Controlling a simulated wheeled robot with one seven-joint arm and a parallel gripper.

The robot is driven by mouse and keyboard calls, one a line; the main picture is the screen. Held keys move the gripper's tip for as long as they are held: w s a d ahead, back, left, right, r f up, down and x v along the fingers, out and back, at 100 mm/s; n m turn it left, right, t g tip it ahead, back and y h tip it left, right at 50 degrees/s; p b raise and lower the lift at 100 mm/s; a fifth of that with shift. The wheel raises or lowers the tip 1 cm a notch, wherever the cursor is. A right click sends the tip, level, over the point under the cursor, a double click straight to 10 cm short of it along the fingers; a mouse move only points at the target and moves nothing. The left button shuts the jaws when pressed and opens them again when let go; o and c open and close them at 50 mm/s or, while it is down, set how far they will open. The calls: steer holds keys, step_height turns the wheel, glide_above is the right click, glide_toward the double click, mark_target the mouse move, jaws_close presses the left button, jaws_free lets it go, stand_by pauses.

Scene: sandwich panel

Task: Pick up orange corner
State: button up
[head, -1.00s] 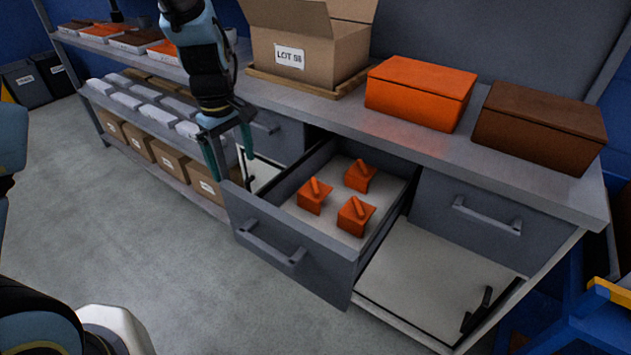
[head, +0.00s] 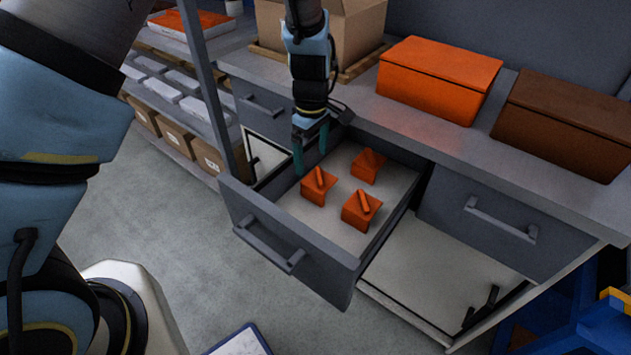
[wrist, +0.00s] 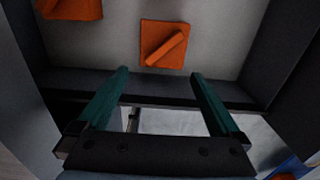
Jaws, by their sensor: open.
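Three orange corners lie in the open drawer (head: 296,223). One orange corner (head: 317,188) is at the left, one (head: 368,167) at the back and one (head: 361,208) at the front right. My gripper (head: 311,158) is open and empty, pointing down at the drawer's left rear edge, behind and left of the left corner. In the wrist view, the gripper (wrist: 160,90) has its teal fingers spread, with one orange corner (wrist: 165,45) beyond the fingertips. Another corner (wrist: 70,8) is cut off at the upper left.
The grey worktop (head: 375,110) above the drawer holds an open carton (head: 350,30), an orange box (head: 440,80) and a brown box (head: 565,125). A shut drawer (head: 490,220) is at the right. A shelf rack with boxes (head: 165,130) stands at the left.

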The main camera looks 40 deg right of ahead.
mark_target(312, 176)
steer(key=shift+s+a+f+p, duration=0.1)
steer(key=shift+f+p, duration=0.95)
steer(key=shift+f, duration=2.6)
steer(key=c, duration=1.1)
steer(key=shift+r, duration=0.1)
